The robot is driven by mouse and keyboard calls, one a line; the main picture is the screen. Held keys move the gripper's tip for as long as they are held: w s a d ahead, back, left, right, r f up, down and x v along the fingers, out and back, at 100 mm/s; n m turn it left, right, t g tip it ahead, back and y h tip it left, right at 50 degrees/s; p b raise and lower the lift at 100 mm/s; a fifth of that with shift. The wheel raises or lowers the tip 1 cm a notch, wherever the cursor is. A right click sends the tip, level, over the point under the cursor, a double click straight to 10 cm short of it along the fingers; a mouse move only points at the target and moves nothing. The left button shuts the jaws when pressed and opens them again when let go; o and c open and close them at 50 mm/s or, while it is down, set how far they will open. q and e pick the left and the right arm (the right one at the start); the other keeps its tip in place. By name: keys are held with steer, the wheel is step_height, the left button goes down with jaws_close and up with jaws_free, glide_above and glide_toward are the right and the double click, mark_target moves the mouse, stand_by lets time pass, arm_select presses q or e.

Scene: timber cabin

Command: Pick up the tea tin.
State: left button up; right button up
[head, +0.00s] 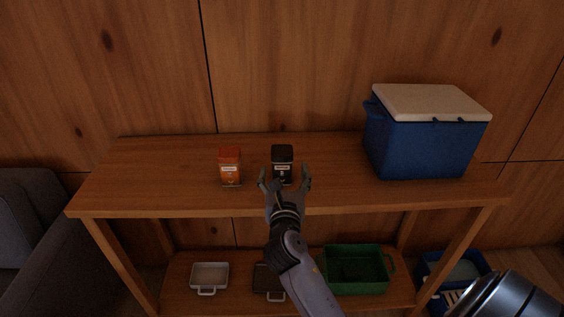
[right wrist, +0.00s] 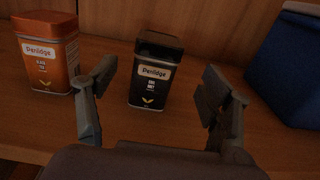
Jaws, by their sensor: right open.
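My right gripper (head: 285,174) is open and empty, directly in front of the black tin. In the right wrist view the black tin (right wrist: 155,76) shows between and beyond the open fingers, apparently untouched. The orange tin (right wrist: 49,52) is outside the left finger there. My left gripper is not in view.
A blue cooler with a white lid (head: 420,145) stands at the table's right end. The table top (head: 135,180) is clear at the left. On the lower shelf are a white dish (head: 209,275), a dark dish and a green crate (head: 355,288). A grey sofa is at left.

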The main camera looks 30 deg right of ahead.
mark_target(282, 165)
steer(key=x, duration=0.7)
steer(key=shift+w+f, duration=0.3)
steer(key=shift+f, duration=0.05)
steer(key=shift+s+a+r, duration=0.1)
steer(key=c, duration=1.5)
